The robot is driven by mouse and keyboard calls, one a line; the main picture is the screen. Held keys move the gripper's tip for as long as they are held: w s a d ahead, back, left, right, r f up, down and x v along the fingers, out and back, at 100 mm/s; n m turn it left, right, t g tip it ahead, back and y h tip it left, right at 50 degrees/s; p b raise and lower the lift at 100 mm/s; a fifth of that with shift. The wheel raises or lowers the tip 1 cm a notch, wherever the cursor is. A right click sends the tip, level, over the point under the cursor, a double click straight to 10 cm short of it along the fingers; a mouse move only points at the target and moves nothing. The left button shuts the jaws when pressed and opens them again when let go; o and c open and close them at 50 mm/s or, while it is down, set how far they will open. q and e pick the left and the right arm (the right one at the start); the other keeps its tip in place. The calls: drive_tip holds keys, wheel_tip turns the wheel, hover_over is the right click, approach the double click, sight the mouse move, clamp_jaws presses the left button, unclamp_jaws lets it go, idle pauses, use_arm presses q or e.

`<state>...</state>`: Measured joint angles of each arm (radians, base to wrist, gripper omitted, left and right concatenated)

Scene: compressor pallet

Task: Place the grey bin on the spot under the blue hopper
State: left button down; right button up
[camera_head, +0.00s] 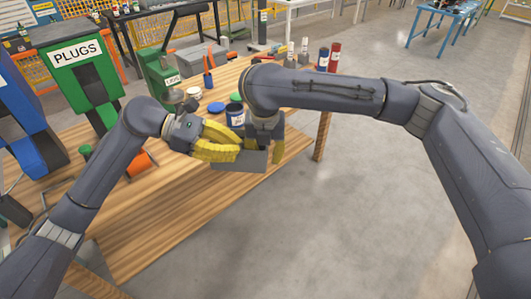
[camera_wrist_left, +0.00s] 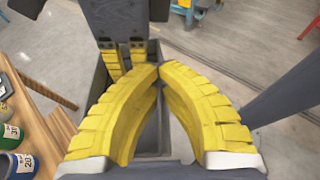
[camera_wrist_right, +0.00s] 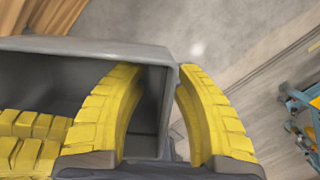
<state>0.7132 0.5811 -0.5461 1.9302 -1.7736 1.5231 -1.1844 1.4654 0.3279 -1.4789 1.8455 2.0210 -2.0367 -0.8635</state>
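The grey bin (camera_head: 240,164) is at the table's right edge in the head view, mostly hidden by my grippers. My left gripper (camera_head: 238,150) is at its left part; in the left wrist view its yellow fingers (camera_wrist_left: 158,72) close together over a bin wall. My right gripper (camera_head: 278,150) is at the bin's other end; in the right wrist view one finger is inside the bin (camera_wrist_right: 60,70) and one outside, pinching the wall. The bin looks empty apart from fingers. The blue hopper (camera_head: 22,118) stands at the far left, cut off by the frame; the spot under it is not clearly visible.
A green hopper marked PLUGS (camera_head: 82,70) stands beside the blue one. A blue-labelled can (camera_head: 235,115), a blue lid (camera_head: 216,108) and an orange part (camera_head: 139,163) are on the wooden table (camera_head: 150,225). The table's front part is clear.

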drive_tip(key=shift+c, duration=0.6)
clamp_jaws()
use_arm(q)
drive_tip(key=c, duration=2.1)
unclamp_jaws()
drive_tip(key=o, duration=0.6)
